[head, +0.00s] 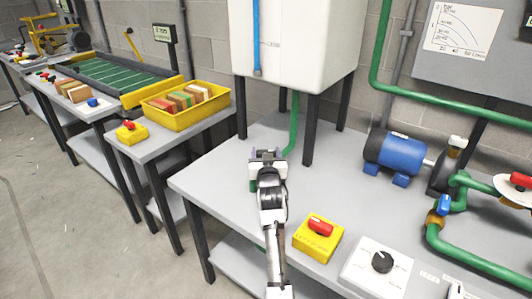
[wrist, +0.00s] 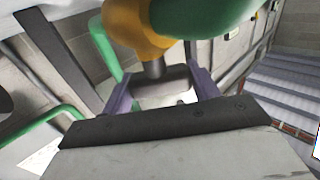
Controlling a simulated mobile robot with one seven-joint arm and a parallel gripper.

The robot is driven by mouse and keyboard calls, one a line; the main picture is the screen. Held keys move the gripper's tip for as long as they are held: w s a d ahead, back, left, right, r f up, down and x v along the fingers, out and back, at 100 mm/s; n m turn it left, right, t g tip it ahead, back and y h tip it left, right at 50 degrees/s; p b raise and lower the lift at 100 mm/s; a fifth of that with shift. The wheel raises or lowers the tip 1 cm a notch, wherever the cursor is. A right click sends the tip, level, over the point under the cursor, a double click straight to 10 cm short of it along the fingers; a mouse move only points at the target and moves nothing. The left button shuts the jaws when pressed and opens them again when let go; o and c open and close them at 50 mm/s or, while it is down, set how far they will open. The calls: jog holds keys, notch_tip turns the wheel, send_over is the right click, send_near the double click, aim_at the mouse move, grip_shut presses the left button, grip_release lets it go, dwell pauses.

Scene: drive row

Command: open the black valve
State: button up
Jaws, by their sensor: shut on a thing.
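My gripper (head: 267,155) is at the tank table, just in front of the green pipe below the white tank. In the wrist view its two purple fingers (wrist: 160,80) are shut around a dark handle, the black valve's handle (wrist: 166,76). A brass-coloured valve body (wrist: 135,25) with a short stem is right beyond the handle, and a green pipe (wrist: 205,15) joins it. In the head view my gripper and arm hide the black valve. How far the handle is turned cannot be told.
The white tank (head: 295,40) stands on dark legs above the table (head: 225,170). A yellow switch box (head: 318,240) and a white knob panel (head: 378,270) are right of my arm. A blue motor (head: 395,155) and a blue valve handle (head: 444,204) are further right.

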jog(key=shift+f, duration=0.1)
jog(key=o, duration=1)
jog(key=s, duration=0.4)
jog(key=s+b, duration=0.1)
jog(key=s, duration=0.4)
jog(key=s+d+b, duration=0.1)
jog(key=s, duration=0.3)
jog(key=shift+s, duration=0.4)
jog(key=shift+a, duration=0.1)
